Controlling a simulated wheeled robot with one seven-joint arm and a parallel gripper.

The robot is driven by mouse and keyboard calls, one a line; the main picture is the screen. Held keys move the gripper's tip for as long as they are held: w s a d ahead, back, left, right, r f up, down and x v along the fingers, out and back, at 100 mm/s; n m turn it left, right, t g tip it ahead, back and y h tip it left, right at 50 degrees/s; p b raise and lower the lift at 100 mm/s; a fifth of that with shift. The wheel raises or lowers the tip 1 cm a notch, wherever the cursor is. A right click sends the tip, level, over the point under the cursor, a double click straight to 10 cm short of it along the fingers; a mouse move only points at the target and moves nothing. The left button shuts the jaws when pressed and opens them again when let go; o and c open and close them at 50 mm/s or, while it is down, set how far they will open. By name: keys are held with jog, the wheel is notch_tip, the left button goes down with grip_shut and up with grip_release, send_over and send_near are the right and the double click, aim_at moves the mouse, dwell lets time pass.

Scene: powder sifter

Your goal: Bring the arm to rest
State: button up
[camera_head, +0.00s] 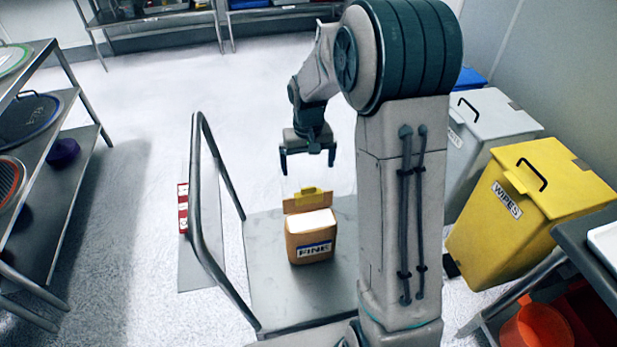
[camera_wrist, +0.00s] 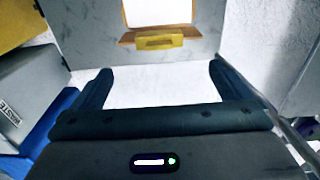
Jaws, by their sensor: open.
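My gripper (camera_head: 308,157) is open and empty, with its fingers pointing down. In the head view it hangs above and beyond an orange-brown container (camera_head: 310,242) labelled FINE, apart from it. The container stands upright on the flat grey cart platform (camera_head: 272,285). It has a yellow handle or latch (camera_head: 312,192) at its far side and a white top. In the wrist view the two fingers (camera_wrist: 160,85) are spread wide with nothing between them. The container's yellow latch (camera_wrist: 160,41) and white top show beyond the fingertips.
The cart's metal handrail (camera_head: 205,200) rises left of the container. A shelf rack (camera_head: 60,190) with round sieves stands at the left. A yellow WIPES bin (camera_head: 515,215) and a grey bin (camera_head: 485,135) stand at the right. Open floor (camera_head: 150,100) lies at the upper left.

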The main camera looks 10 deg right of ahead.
jog(key=s+r+t+p, duration=0.1)
jog(key=s+r+p, duration=0.1)
jog(key=s+r, duration=0.4)
jog(key=s+r+p, duration=0.2)
jog(key=s+r, duration=0.2)
jog(key=r, duration=0.4)
jog(key=s+r+t+p, duration=0.1)
jog(key=s+r+p, duration=0.3)
jog(key=s, duration=0.9)
jog(key=shift+s+r+t, duration=0.15)
jog(key=shift+r+t, duration=0.15)
jog(key=shift+r, duration=0.55)
